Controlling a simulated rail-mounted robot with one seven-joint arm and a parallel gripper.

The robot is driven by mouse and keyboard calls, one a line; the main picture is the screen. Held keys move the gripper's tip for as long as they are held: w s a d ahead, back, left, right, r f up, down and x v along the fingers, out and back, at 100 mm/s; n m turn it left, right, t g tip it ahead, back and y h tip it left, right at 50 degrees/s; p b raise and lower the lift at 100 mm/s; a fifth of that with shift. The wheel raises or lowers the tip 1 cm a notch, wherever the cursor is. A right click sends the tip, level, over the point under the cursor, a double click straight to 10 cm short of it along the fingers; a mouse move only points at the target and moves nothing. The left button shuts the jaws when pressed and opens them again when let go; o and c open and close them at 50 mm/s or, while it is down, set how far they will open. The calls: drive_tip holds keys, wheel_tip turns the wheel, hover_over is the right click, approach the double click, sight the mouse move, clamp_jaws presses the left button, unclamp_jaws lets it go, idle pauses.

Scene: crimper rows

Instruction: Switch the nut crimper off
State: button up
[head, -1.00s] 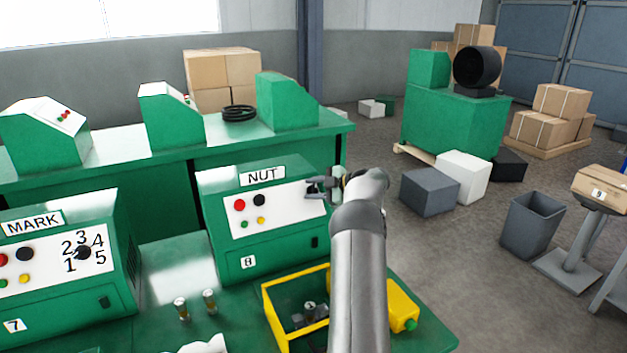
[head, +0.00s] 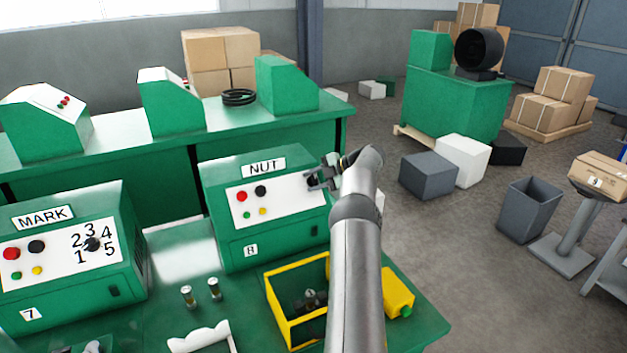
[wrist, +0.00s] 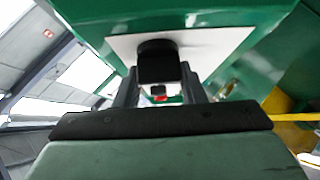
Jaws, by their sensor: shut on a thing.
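The nut crimper (head: 223,217) is a green machine with a sloped top, a NUT label (head: 264,168) and a white front panel (head: 285,196). Its panel has a red button (head: 242,196), a black button (head: 261,191) and small green and yellow buttons below. My gripper (head: 314,181) is at the panel's right end. In the wrist view, its fingers are shut on a black knob (wrist: 158,62) that stands out from the white panel. In the head view, my gripper hides this knob, so its setting cannot be read.
The MARK crimper (head: 123,250) stands to the left, with a numbered dial. A yellow open-frame bin (head: 270,297) and a yellow container (head: 398,290) sit on the bench below my arm. Small cylinders stand at the bench front.

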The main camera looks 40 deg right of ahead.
drive_tip(key=o, duration=1)
drive_tip(key=v, duration=1.7)
drive_tip(key=shift+s+r, duration=0.15)
drive_tip(key=shift+r, duration=0.05)
